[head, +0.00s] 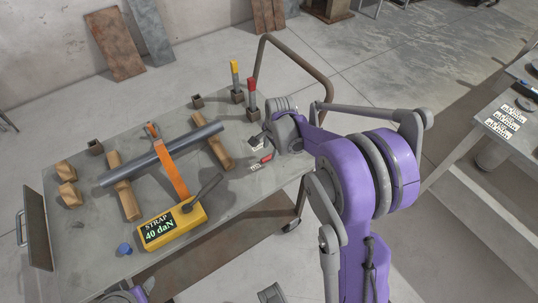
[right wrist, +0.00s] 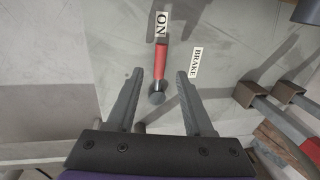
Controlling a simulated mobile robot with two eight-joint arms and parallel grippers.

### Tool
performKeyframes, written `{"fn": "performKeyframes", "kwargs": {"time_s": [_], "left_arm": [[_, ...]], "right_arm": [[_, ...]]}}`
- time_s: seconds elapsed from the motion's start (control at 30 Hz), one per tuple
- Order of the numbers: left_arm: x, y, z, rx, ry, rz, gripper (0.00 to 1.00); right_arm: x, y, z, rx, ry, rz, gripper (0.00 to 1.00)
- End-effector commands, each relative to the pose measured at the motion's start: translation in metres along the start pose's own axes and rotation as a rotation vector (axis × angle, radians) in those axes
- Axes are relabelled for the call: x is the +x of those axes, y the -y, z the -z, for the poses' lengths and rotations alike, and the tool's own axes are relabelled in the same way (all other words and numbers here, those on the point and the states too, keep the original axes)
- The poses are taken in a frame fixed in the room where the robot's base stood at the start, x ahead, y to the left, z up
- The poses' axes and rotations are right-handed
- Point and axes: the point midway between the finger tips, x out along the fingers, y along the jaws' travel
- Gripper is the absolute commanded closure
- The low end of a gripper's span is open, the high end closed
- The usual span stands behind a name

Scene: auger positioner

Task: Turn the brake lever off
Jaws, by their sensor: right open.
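The brake lever (right wrist: 161,58) has a red handle and a grey round end, and lies on the table top. In the right wrist view its red handle points at the ON label (right wrist: 161,24). A BRAKE label (right wrist: 196,62) lies to its right. In the head view the red handle (head: 266,158) shows just below my right gripper (head: 254,141). My right gripper is open, and in its wrist view the lever appears between the two fingers, which do not visibly touch it. Only a purple part of my left arm shows at the bottom edge; its gripper is out of sight.
The metal table (head: 90,240) carries a grey pipe (head: 195,140) on wooden blocks, with an orange strap (head: 172,172) around it. A yellow STRAP box (head: 172,222) with a dark lever stands in front. Yellow-handled and red-handled upright tools (head: 251,95) stand behind my right gripper.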

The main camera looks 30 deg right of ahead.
Motion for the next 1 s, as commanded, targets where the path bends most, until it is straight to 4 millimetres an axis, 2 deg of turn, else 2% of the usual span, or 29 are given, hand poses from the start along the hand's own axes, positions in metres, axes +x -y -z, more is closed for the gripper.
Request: {"fn": "performKeyframes", "kwargs": {"time_s": [0.1, 0.23, 0.4, 0.63, 0.67, 0.93, 1.0], "left_arm": [[0.002, 0.0, -0.001, 0.0, 0.001, 0.0, 0.41], [0.003, 0.0, -0.002, 0.0, 0.001, 0.0, 0.41], [0.003, 0.0, -0.002, 0.0, 0.001, 0.0, 0.41], [0.003, 0.0, -0.002, 0.0, 0.001, 0.0, 0.41], [0.003, 0.0, -0.002, 0.0, 0.001, 0.0, 0.41], [0.003, 0.0, -0.002, 0.0, 0.001, 0.0, 0.41], [0.003, 0.0, -0.002, 0.0, 0.001, 0.0, 0.41]], "right_arm": [[0.022, 0.0, 0.0, -0.001, 0.0, 0.0, 0.48], [0.037, 0.0, 0.0, -0.001, 0.0, 0.0, 0.48], [0.045, 0.0, 0.0, -0.002, 0.0, 0.0, 0.48], [0.046, 0.0, 0.0, -0.002, 0.0, 0.0, 0.48], [0.046, 0.0, 0.0, -0.002, 0.0, 0.0, 0.5], [0.045, 0.0, 0.0, -0.002, 0.0, 0.0, 0.98], [0.045, 0.0, 0.0, -0.002, 0.0, 0.0, 1.0]]}}
